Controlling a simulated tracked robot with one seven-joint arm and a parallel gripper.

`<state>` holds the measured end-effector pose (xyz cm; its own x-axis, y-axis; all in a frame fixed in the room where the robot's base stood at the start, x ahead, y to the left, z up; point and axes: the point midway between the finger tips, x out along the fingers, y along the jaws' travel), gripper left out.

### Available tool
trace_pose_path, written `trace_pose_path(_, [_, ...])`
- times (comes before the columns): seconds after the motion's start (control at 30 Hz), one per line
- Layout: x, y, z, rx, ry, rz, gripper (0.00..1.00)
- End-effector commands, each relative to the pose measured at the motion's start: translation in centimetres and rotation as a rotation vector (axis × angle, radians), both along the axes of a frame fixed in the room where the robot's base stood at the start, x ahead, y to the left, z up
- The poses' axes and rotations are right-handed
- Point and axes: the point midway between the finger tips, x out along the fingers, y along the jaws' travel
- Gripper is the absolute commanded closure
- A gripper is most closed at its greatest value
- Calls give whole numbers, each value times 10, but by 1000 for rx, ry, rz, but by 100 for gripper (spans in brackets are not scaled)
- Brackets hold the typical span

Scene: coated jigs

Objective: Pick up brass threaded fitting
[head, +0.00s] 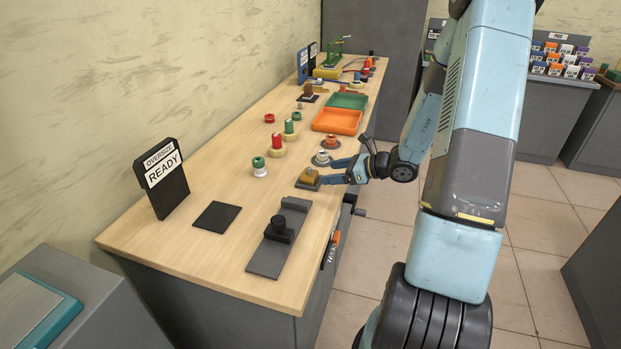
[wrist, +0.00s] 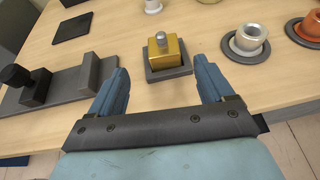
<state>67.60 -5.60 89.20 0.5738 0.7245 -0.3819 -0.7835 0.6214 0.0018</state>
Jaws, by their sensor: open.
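A gold-coloured block with a silver knob on top, which looks like the brass threaded fitting (wrist: 168,52), sits upright on a square grey base (wrist: 169,75). In the head view the fitting (head: 309,174) is near the bench's right edge. Any thread on it is too small to make out. My gripper (wrist: 161,68) is open and empty, its two blue fingers pointing towards the fitting, one to each side in the wrist view. In the head view my gripper (head: 330,171) is just right of the fitting. The fingers do not appear to touch it.
Silver (wrist: 250,40) and copper-coloured (wrist: 312,26) round pieces stand on dark discs to the right in the wrist view. A grey jig with a black knob (wrist: 33,86) is to the left. Spools (head: 289,130) and an orange tray (head: 337,121) stand farther along the bench.

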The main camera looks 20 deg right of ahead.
Motion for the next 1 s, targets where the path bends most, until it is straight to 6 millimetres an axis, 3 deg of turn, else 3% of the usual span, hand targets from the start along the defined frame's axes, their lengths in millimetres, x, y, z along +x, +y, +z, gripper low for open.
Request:
trace_pose_path(0.2, [18,23,-12,0,1,2,19])
trace_pose_path(1.0, [57,63,-33,-3,-1,0,19])
